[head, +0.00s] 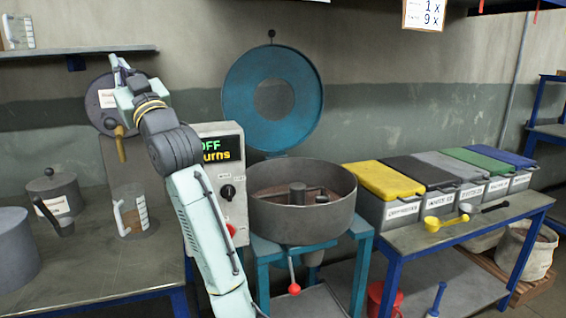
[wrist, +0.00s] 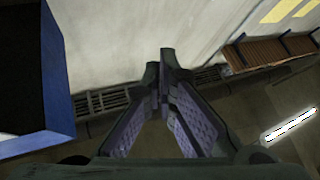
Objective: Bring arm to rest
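My arm (head: 205,225) rises from the bottom of the head view. It bends at a dark grey joint (head: 175,148) and ends high at the left, in front of a round dark labelled lid. The gripper end is small and partly hidden there. In the wrist view my gripper (wrist: 165,62) shows two dark fingers with purple ridged pads, meeting at their tips. I see nothing held between them. Past the fingers are a pale wall and the floor, both apart from the gripper.
The left bench (head: 95,265) holds a clear jug (head: 130,210) and a grey lidded pot (head: 55,195). A round pan machine (head: 300,205) with a raised blue lid (head: 272,95) stands mid-view beside a control box (head: 222,170). Several lidded bins line the right table (head: 470,232).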

